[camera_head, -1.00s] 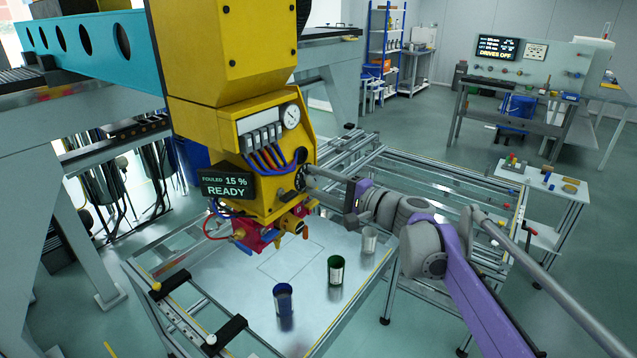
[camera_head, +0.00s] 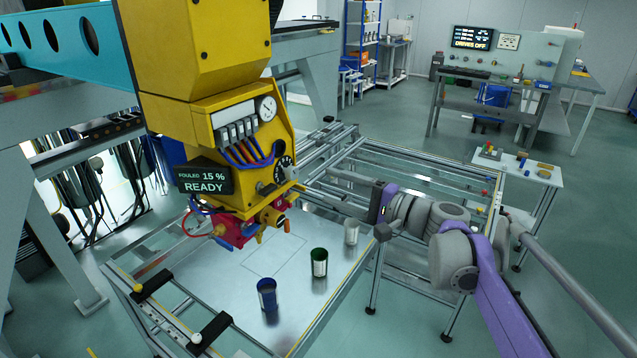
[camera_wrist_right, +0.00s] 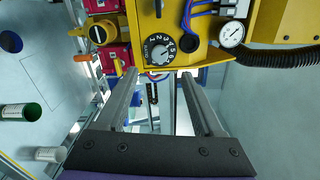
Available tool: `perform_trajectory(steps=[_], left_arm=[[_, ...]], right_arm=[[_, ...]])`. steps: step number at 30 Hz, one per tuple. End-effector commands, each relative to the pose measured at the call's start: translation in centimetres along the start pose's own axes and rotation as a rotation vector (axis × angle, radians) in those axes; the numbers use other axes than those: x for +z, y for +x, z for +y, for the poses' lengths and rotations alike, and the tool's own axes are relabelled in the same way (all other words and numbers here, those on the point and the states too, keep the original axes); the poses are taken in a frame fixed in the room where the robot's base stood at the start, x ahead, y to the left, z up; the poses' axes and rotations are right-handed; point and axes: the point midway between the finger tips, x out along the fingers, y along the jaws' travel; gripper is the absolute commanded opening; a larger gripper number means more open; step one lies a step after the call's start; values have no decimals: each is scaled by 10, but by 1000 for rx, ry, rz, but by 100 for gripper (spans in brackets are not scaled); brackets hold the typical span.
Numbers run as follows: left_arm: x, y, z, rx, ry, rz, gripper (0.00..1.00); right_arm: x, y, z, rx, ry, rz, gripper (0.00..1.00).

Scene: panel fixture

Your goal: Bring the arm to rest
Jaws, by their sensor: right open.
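My right arm comes in from the right in the head view. Its right gripper (camera_head: 314,180) is open and empty, pointing left toward the yellow machine head (camera_head: 215,125). In the right wrist view the two grey fingers of the right gripper (camera_wrist_right: 158,75) stand apart with nothing between them. A black rotary dial (camera_head: 284,170) on the machine head lies ahead of the fingertips, apart from them. The dial also shows in the right wrist view (camera_wrist_right: 159,48), just beyond the tips. My left gripper is out of view.
A display (camera_head: 205,181) reads "FOULED 15 % READY". Blue (camera_head: 267,294), green (camera_head: 319,262) and pale (camera_head: 351,232) cups stand on the metal table below. A frame with rails runs under my arm. A small side table (camera_head: 518,166) stands at right. Open floor lies at lower right.

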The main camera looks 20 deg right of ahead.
Motion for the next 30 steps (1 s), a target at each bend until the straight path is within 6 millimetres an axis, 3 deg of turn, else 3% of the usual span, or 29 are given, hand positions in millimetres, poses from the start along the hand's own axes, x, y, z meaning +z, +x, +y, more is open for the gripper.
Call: perform_trajectory(steps=[5, 20, 23, 26, 30], left_arm=[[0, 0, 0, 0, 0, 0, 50], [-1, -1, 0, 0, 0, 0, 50], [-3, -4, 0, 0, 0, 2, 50], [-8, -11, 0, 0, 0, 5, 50], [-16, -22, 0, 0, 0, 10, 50]], right_arm=[[0, -9, 0, 0, 0, -1, 69], [7, -7, 5, 21, -8, -7, 69], [31, -4, 26, 113, -45, -27, 69], [73, -6, 69, 288, -130, -66, 69], [132, -34, 142, 583, -322, -129, 69]])
